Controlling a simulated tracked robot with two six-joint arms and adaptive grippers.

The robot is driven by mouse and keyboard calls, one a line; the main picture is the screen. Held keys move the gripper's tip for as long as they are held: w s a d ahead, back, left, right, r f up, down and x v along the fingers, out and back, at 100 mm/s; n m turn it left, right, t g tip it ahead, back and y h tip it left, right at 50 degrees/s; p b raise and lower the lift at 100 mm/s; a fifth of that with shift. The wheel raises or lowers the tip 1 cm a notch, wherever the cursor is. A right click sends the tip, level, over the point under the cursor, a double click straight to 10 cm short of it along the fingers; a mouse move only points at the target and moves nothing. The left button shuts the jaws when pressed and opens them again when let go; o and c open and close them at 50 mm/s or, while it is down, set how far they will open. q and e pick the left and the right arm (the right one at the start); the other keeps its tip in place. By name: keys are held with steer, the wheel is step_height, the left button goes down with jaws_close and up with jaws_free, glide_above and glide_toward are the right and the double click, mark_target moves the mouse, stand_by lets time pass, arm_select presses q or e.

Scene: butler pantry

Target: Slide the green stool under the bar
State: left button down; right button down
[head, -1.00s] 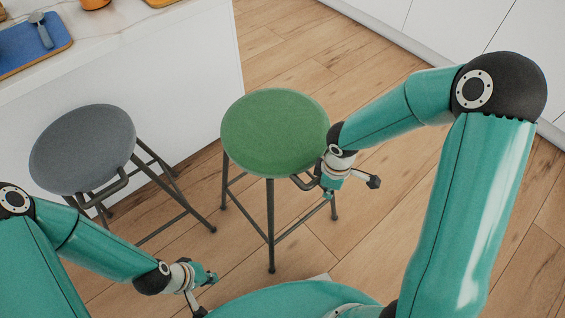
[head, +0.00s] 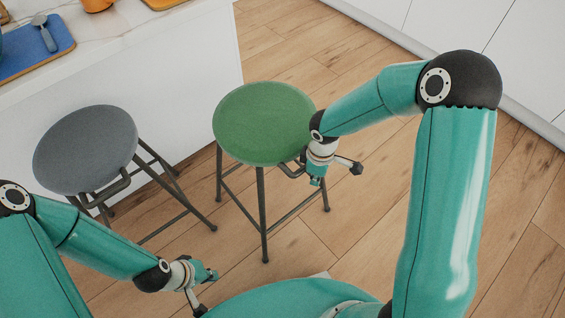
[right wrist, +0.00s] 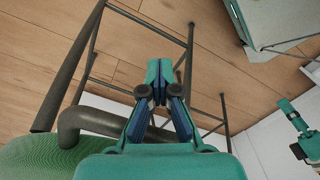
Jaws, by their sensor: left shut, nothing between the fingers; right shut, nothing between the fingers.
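The green stool (head: 263,122) stands upright on the wood floor in the middle of the head view, to the right of the bar (head: 170,70). My right gripper (head: 317,181) is shut and empty at the stool's near right side, just below the seat edge. In the right wrist view its closed fingers (right wrist: 160,75) lie close to a curved dark bar under the green seat (right wrist: 40,158); whether they touch it I cannot tell. My left gripper (head: 212,277) is shut and empty, low at the near left, apart from both stools.
A grey stool (head: 85,148) stands left of the green one, in front of the bar. A blue tray (head: 30,58) lies on the bar top. White cabinets (head: 470,45) line the back right. The floor between the green stool and the cabinets is clear.

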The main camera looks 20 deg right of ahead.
mark_target(297, 159)
steer(key=shift+w, duration=0.15)
steer(key=shift+w+a+p, duration=0.25)
steer(key=shift+w+a, duration=0.1)
steer(key=shift+w, duration=0.55)
steer(key=shift+w+a+p, duration=0.3)
steer(key=shift+w+a, duration=0.1)
steer(key=shift+w, duration=0.5)
steer(key=shift+w+a+p, duration=0.25)
steer(key=shift+w+a, duration=0.1)
steer(key=shift+w, duration=0.65)
steer(key=shift+w+a, duration=0.3)
steer(key=shift+w, duration=0.4)
steer(key=shift+w+a+p, duration=0.1)
steer(key=shift+w+a, duration=0.15)
steer(key=shift+w, duration=0.4)
steer(key=shift+w+a+p, duration=0.1)
steer(key=shift+w+a, duration=0.15)
steer(key=shift+w, duration=0.45)
steer(key=shift+w+a+p, duration=0.1)
steer(key=shift+w+a, duration=0.15)
steer(key=shift+w, duration=0.4)
